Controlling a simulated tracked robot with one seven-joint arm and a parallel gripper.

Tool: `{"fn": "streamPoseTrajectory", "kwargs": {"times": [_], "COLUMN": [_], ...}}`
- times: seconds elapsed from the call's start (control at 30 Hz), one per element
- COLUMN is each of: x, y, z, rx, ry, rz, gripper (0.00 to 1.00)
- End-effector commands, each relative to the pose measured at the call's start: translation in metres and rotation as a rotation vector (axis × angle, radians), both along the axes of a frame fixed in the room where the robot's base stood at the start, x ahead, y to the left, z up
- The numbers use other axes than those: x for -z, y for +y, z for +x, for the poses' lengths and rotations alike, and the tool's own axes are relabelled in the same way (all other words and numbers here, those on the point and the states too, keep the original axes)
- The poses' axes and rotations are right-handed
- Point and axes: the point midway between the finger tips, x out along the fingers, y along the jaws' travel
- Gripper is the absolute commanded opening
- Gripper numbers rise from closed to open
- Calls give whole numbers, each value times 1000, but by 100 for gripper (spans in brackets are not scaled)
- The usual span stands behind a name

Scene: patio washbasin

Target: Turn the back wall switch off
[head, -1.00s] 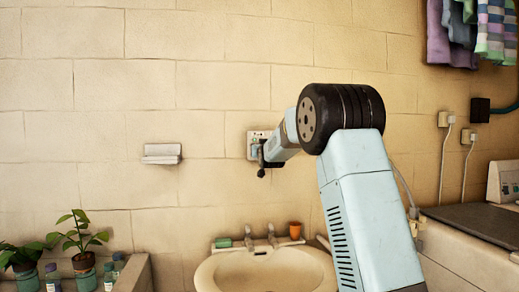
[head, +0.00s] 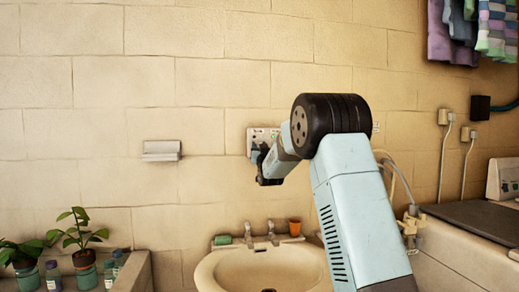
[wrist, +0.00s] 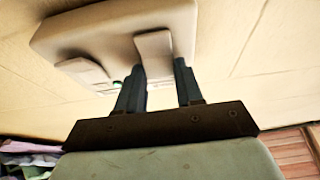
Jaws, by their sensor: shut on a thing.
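The back wall switch is a pale plate (head: 254,134) on the tiled wall above the basin, partly hidden by my arm in the head view. In the wrist view the plate (wrist: 75,30) fills the upper middle, with a raised pale rocker (wrist: 155,52) on it and another flat part (wrist: 84,71) to the left. My gripper (head: 265,180) shows dark and small just below the plate. In the wrist view its two dark fingers (wrist: 160,72) stand on either side of the rocker's lower end, shut on it. The exact contact is hard to see.
The basin (head: 225,270) with taps, a green soap item (head: 222,240) and an orange cup (head: 295,227) lies below. A wall holder (head: 161,150) is to the left. Potted plants (head: 80,240) stand lower left, sockets with cables (head: 446,117) at right. The wall between is clear.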

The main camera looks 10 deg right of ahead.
Motion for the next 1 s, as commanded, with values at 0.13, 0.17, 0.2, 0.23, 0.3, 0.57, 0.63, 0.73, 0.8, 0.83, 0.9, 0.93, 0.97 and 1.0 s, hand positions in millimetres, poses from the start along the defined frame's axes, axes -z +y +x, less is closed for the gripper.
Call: {"fn": "streamPoseTrajectory", "kwargs": {"times": [0.13, 0.17, 0.2, 0.23, 0.3, 0.57, 0.63, 0.73, 0.8, 0.83, 0.9, 0.93, 0.97, 1.0], "x": [2, 2, 2, 1, 1, 1, 3, 7, 12, 14, 19, 22, 24, 27], "y": [0, 0, 0, 0, 0, 0, 0, 0, 0, 0, 1, 1, 1, 1], "z": [0, 0, 0, 0, 0, -1, -5, -15, -26, -31, -44, -50, -55, -63], "rx": [0, 0, 0, 0, 0, 0, 0, 0, 0, 0, 0, 0, 0, 0], "ry": [3, 3, 3, 3, 3, 3, 3, 3, 4, 5, 5, 5, 4, 5], "rz": [0, 0, 0, 0, 0, 0, 0, 0, 0, 0, 0, 0, 0, 0], "gripper": [48, 50, 54, 57, 62, 62, 62, 62, 62, 62, 62, 62, 62, 62]}}
